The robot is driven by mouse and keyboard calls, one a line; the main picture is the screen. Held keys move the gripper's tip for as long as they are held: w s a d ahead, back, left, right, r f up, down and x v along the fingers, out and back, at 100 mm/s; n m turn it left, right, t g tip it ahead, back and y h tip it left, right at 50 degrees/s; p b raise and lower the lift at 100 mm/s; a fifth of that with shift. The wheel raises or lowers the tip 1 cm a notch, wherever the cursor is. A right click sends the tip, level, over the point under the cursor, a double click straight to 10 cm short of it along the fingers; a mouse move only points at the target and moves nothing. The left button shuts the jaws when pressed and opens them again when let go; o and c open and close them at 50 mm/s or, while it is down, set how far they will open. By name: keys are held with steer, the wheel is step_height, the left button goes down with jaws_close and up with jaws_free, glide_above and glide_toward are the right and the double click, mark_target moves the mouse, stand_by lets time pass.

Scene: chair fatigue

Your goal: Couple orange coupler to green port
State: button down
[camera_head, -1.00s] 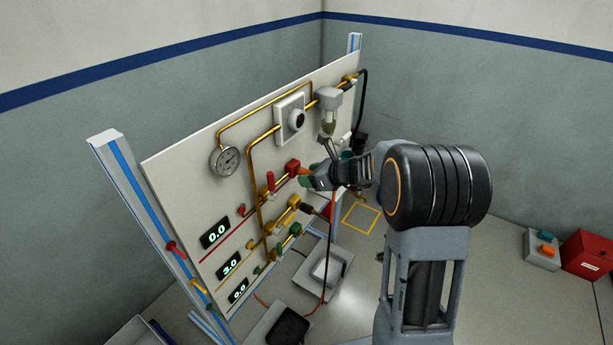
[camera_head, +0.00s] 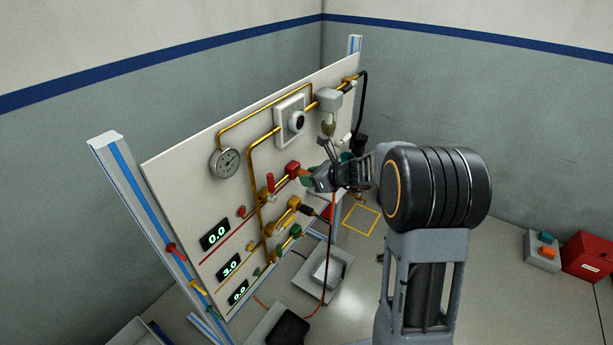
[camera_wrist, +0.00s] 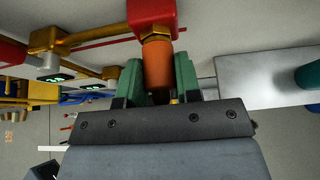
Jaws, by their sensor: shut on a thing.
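My gripper (camera_head: 309,178) is shut on the orange coupler (camera_head: 302,171) near the board. In the wrist view the green fingertips (camera_wrist: 158,82) stand on both sides of the orange coupler (camera_wrist: 158,65). The coupler's far end meets the brass nut (camera_wrist: 155,33) under the red port block (camera_wrist: 152,12), with no gap that I can see. The red block also shows in the head view (camera_head: 291,167). The green port (camera_head: 296,230) sits on the lowest row of the board, below the yellow port (camera_head: 294,203); a dark connector (camera_head: 306,209) is at the yellow port.
The tilted white board (camera_head: 190,170) carries brass pipes, a gauge (camera_head: 225,162) and several valves. A hose (camera_head: 331,245) hangs down below my gripper. Grey trays (camera_head: 325,268) stand below the board. A red box (camera_head: 588,254) is far right.

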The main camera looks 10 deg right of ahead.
steer(key=shift+s+d, duration=1.15)
steer(key=shift+s+d, duration=0.1)
steer(key=s+d, duration=0.2)
steer(key=shift+s+d, duration=0.3)
steer(key=shift+s, duration=0.05)
stand_by(0.4)
steer(key=shift+a, duration=0.1)
